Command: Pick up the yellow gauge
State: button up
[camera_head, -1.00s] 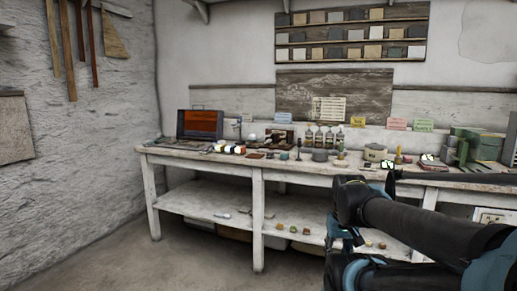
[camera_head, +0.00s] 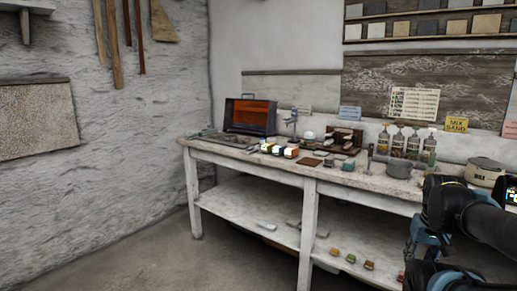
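A row of small white pieces with coloured parts stands on the bench, left of its middle. The leftmost piece (camera_head: 266,147) looks yellowish, a bluish one (camera_head: 278,150) stands beside it and an orange one (camera_head: 291,152) is at the right end. They are too small to tell which, if any, is the yellow gauge. My arm shows at the right edge, in front of the bench. Its dark and blue links are in view, but I cannot make out gripper fingers.
The white workbench (camera_head: 240,162) carries an orange-fronted case (camera_head: 250,117), several bottles and a grey pot (camera_head: 398,168). Several small coloured blocks lie on its lower shelf (camera_head: 235,205). The floor (camera_head: 150,265) in front at left is clear.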

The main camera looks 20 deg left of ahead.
aim_at(267, 148)
jog(key=u, duration=0.35)
jog(key=i, duration=0.7)
jog(key=u, duration=0.45)
